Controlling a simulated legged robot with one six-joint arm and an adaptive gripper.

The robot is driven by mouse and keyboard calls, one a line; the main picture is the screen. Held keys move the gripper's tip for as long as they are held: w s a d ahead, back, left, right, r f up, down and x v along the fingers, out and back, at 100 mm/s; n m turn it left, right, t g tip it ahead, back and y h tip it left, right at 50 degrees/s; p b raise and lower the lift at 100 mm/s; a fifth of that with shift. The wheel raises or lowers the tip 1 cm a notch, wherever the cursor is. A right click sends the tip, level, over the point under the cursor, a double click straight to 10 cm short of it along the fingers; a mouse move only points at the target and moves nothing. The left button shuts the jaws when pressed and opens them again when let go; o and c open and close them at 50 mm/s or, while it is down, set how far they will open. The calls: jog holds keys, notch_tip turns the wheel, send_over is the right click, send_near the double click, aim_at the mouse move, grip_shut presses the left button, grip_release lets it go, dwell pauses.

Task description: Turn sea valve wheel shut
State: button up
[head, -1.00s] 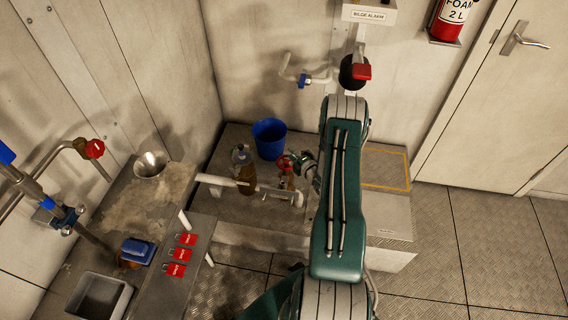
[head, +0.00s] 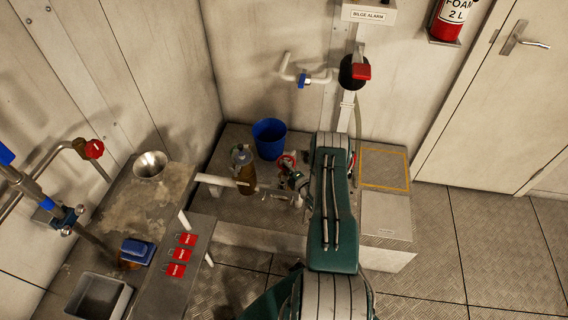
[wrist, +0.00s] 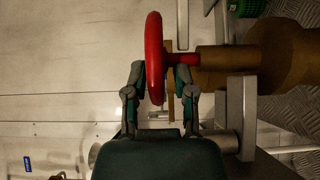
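The red valve wheel (wrist: 154,58) stands nearly edge-on in the wrist view, on a short red hub joined to a brass valve body (wrist: 225,58). My gripper (wrist: 160,72) is open, with one finger on each side of the wheel's lower rim. The left finger is close to the rim; I cannot tell if it touches. A gap shows between the rim and the right finger. In the head view the red wheel (head: 287,158) is small and partly hidden by my gripper (head: 291,177), low over the metal platform.
A blue bucket (head: 269,139) and a brownish bottle (head: 244,171) stand close to the left of the wheel. A pale pipe (head: 216,180) runs to the valve area. Another red-handled valve (head: 94,149) is on the left wall. The floor at right is clear.

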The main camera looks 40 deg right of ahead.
jog(key=shift+w+d, duration=0.1)
jog(key=shift+w, duration=0.9)
grip_shut()
jog(key=shift+m+h, duration=0.8)
jog(key=shift+h, duration=0.5)
jog(key=shift+f+g, duration=0.1)
jog(key=shift+g, duration=0.2)
grip_release()
